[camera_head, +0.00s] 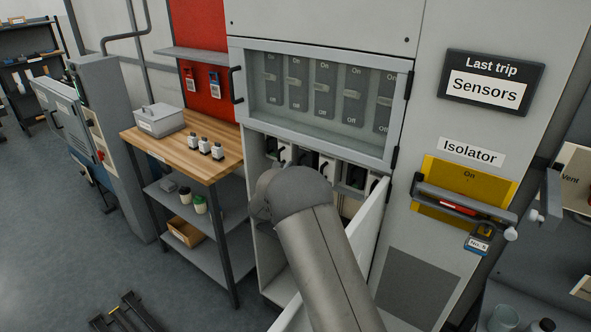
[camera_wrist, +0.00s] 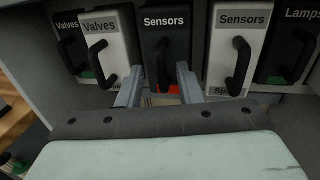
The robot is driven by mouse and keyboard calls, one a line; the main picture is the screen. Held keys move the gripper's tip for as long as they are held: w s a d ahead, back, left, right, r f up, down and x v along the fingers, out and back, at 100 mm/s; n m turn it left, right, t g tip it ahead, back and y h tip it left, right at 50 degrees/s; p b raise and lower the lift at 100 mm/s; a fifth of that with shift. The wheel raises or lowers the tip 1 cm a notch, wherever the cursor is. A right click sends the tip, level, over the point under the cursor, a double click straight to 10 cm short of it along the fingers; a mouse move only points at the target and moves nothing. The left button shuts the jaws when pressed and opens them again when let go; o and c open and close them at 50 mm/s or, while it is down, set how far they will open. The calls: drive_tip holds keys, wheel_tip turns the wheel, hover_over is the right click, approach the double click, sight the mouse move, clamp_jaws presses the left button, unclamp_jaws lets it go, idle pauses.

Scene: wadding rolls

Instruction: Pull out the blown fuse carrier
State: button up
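The dark fuse carrier labelled Sensors (camera_wrist: 165,32) sits in the row in the wrist view, with a black loop handle and a red mark low on its front. My gripper (camera_wrist: 160,86) is open, with one finger on each side of this carrier's handle and gaps showing. A white Sensors carrier (camera_wrist: 237,35), with partly hidden lettering at its foot, is to the right. A white Valves carrier (camera_wrist: 108,45) and a dark Valves carrier (camera_wrist: 69,38) are to the left. A dark Lamps carrier (camera_wrist: 290,40) is at far right. In the head view my arm hides my gripper.
The lower compartment's white door (camera_head: 371,232) stands open beside my arm. Above is a closed windowed panel (camera_head: 320,90) of switches. The sign (camera_head: 490,82) reads Last trip Sensors. The isolator (camera_head: 465,190) shows On. A wooden bench (camera_head: 160,140) stands left.

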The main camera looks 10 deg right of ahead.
drive_tip(key=shift+s, duration=0.1)
drive_tip(key=b+v, duration=0.3)
drive_tip(key=v, duration=1.4)
drive_tip(key=shift+s+f, duration=0.1)
drive_tip(key=shift+s, duration=0.1)
